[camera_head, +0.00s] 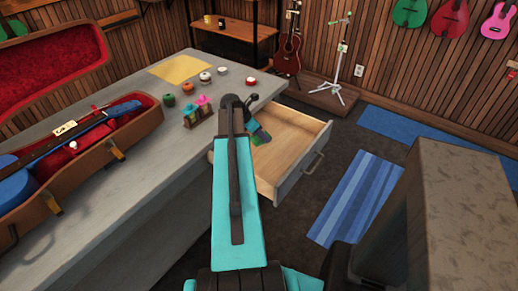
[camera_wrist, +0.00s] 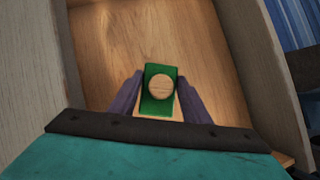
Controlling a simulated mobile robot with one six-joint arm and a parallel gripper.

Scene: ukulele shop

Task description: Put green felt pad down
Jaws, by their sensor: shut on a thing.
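The green felt pad (camera_wrist: 159,109) is a small green block with a round wooden knob or disc on top, in the middle of the wrist view. My gripper (camera_wrist: 160,107) is shut on it, with one dark finger on each side. Below both is the bare wooden floor of an open drawer (camera_wrist: 100,45). In the head view, my gripper (camera_head: 256,136) is over the open drawer (camera_head: 295,145) at the counter's right side, and the green pad (camera_head: 263,138) shows partly. My arm hides part of the drawer. I cannot tell the height above the drawer floor.
The grey counter (camera_head: 130,210) holds an open red-lined case (camera_head: 130,135) with a blue ukulele, a yellow cloth (camera_head: 181,69) and several small round pots. A small rack (camera_head: 198,113) stands near the drawer. A striped blue mat (camera_head: 355,198) lies on the floor.

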